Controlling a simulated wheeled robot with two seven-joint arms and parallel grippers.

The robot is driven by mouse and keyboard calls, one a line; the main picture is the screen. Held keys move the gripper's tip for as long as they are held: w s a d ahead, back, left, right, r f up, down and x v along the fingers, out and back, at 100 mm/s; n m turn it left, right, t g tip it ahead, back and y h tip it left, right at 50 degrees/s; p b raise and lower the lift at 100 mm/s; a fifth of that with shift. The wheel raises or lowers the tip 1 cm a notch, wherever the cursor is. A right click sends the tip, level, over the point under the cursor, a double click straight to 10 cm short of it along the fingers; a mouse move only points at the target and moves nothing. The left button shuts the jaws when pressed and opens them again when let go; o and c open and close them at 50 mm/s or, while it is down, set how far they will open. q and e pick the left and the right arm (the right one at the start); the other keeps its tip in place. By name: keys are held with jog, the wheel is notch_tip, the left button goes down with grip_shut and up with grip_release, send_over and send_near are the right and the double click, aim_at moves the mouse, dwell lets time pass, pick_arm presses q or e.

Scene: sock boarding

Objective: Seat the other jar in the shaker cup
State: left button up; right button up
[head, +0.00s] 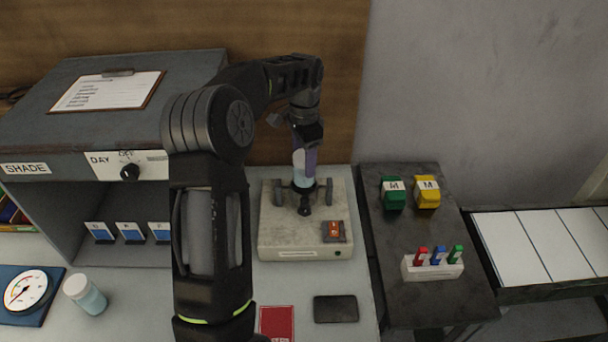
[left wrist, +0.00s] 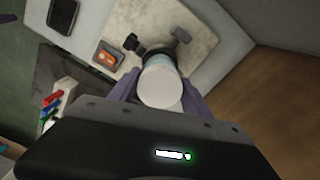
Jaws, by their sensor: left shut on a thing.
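My left gripper (head: 306,150) is over the shaker and shut on a jar (head: 299,168) with a white lid and pale blue contents. In the left wrist view the jar's white lid (left wrist: 161,87) sits between the purple fingers. The jar is upright at the dark shaker cup (head: 303,193) on the beige shaker base (head: 287,240); I cannot tell whether it is fully down in the cup. My right gripper is not in view.
An orange switch (head: 334,230) is on the shaker base. A black slab (head: 335,309) and a red card (head: 277,322) lie in front. A grey shade cabinet (head: 130,219) stands left; a dark side table (head: 398,291) with green and yellow blocks stands right.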

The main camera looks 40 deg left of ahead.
pick_arm(q)
jog(key=shift+f, duration=0.3)
jog(key=shift+f+b, duration=0.6)
jog(key=shift+f, duration=1.55)
jog(key=shift+f, duration=0.15)
jog(key=o, duration=1.7)
